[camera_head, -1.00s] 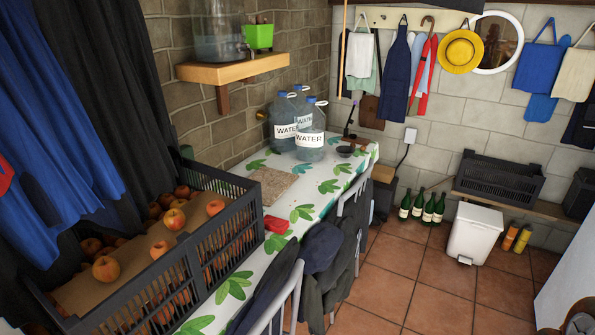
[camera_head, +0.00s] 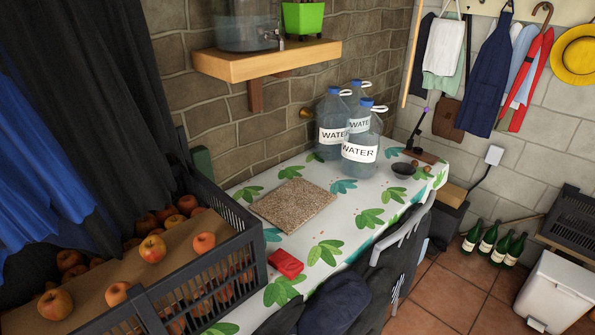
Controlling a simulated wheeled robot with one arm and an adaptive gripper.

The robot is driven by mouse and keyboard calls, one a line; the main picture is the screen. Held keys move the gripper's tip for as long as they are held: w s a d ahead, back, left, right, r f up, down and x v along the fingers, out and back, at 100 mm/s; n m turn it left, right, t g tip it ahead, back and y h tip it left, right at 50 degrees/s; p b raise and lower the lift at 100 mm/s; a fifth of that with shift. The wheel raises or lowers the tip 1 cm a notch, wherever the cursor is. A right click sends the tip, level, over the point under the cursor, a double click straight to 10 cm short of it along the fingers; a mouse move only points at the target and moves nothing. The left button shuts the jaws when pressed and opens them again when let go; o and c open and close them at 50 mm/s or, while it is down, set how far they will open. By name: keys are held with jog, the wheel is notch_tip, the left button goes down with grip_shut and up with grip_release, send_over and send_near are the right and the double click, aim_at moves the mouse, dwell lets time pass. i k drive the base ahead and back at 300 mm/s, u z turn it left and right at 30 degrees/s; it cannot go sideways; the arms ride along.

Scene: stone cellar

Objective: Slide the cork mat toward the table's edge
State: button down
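The cork mat (camera_head: 293,205) is a flat, speckled brown rectangle. It lies on the table (camera_head: 310,232), which has a white cloth with green leaf prints. The mat is near the wall side of the table, between the apple crate and the water bottles, with nothing on top of it. Bare cloth lies between the mat and the table's front edge, where chairs with dark clothes stand. My gripper is not in view.
A black crate of apples (camera_head: 215,265) stands left of the mat. A red item (camera_head: 286,263) lies in front of it. Several water bottles (camera_head: 360,150) and a dark bowl (camera_head: 403,170) stand farther back. A wooden shelf (camera_head: 268,60) juts from the wall above. Chairs (camera_head: 405,240) line the front edge.

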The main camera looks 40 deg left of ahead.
aim_at(288, 207)
jog(key=i, duration=2.8)
jog(key=u, duration=4.5)
jog(key=i, duration=0.5)
jog(key=z, duration=0.05)
